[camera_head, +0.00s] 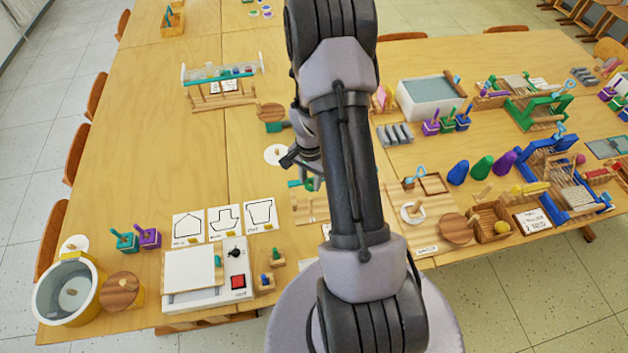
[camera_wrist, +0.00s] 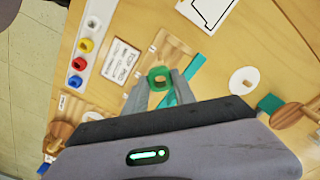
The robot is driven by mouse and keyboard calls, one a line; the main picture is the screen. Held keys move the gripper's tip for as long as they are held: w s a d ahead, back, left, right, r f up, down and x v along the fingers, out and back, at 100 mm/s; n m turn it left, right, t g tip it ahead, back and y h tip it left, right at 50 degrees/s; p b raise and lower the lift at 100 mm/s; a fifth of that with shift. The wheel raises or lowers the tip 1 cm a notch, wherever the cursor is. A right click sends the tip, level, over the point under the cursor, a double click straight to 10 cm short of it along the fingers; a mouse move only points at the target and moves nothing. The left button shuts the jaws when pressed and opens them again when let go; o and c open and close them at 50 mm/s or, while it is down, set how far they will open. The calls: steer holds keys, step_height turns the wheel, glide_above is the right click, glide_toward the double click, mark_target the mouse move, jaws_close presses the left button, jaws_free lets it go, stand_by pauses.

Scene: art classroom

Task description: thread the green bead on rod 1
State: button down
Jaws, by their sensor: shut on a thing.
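In the wrist view the green bead (camera_wrist: 158,74) is a ring with a hole, held between the two grey fingertips of my gripper (camera_wrist: 160,86). The hole faces the camera, and a wooden board (camera_wrist: 176,47) lies beneath or behind it. I cannot tell the height of the bead above that board. In the head view my arm hides most of the gripper and the area around it. I cannot pick out rod 1 in either view.
A white rail (camera_wrist: 88,40) with coloured pieces and a printed card (camera_wrist: 121,60) lie left in the wrist view. A teal strip (camera_wrist: 183,72) lies close to the fingers. A white disc (camera_wrist: 243,81) lies right. A white-topped device (camera_head: 194,268) stands front left in the head view.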

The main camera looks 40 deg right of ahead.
steer(key=shift+w+a+f+b, duration=0.1)
steer(key=shift+f+b, duration=0.2)
steer(key=shift+f, duration=0.2)
steer(key=b, duration=0.2)
glide_above(310, 199)
step_height(310, 199, down, 4)
steer(key=shift+f, duration=0.1)
steer(key=shift+r, duration=0.25)
steer(key=shift+f+b, duration=0.3)
steer(key=shift+b, duration=0.45)
steer(key=shift+f+b, duration=0.3)
steer(key=shift+b, duration=0.15)
steer(key=shift+f, duration=0.1)
stand_by(0.9)
steer(key=shift+f+b, duration=0.55)
steer(key=shift+b, duration=0.3)
steer(key=shift+f+b, duration=0.45)
steer(key=shift+b, duration=0.3)
